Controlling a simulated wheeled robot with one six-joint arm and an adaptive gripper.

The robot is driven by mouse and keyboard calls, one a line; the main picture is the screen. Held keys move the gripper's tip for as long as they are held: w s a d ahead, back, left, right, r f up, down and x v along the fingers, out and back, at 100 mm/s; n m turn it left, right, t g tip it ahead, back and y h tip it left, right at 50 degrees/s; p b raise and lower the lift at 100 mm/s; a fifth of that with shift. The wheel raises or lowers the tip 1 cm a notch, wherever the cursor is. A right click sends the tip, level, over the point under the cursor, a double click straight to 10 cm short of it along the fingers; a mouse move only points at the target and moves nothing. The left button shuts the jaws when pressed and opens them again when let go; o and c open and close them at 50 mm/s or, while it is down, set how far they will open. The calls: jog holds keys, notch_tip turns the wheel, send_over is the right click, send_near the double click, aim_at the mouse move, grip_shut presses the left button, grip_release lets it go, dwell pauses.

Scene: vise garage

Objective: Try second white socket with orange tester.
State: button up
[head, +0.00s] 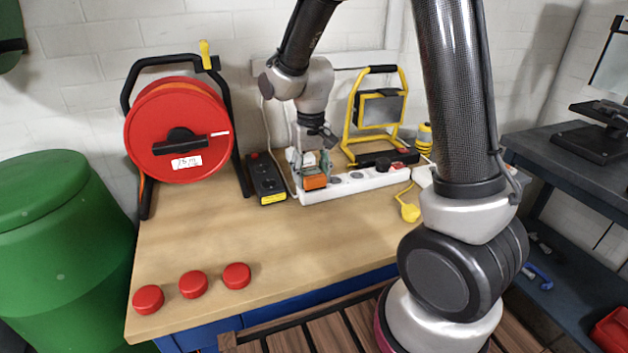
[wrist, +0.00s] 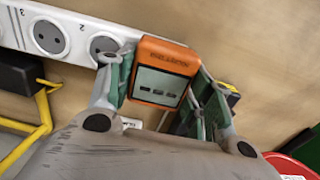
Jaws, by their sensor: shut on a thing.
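My gripper (head: 308,166) is shut on the orange tester (head: 315,183), at the left end of the white power strip (head: 376,183). In the wrist view, the green-padded fingers of my gripper (wrist: 163,84) clasp both sides of the tester (wrist: 160,72). Its grey screen faces the camera and shows several short dashes. The white strip (wrist: 76,24) runs to the upper left, with the sockets beside marks 2 (wrist: 103,48) and 3 (wrist: 50,38) uncovered. The tester sits beyond the socket marked 2, over the strip's end. Its underside is hidden, so I cannot tell whether it is plugged in.
A red cable reel (head: 172,130) stands at the left, a yellow work light (head: 380,110) behind. A yellow plug (head: 409,208) lies in front of the strip. Three red caps (head: 193,284) sit front left; the bench middle is clear.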

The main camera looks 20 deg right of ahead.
jog(key=shift+r, duration=2.75)
jog(key=shift+d, duration=0.1)
send_near(335, 180)
jog(key=shift+f, duration=2.85)
jog(key=shift+f, duration=0.55)
jog(key=o, duration=1.5)
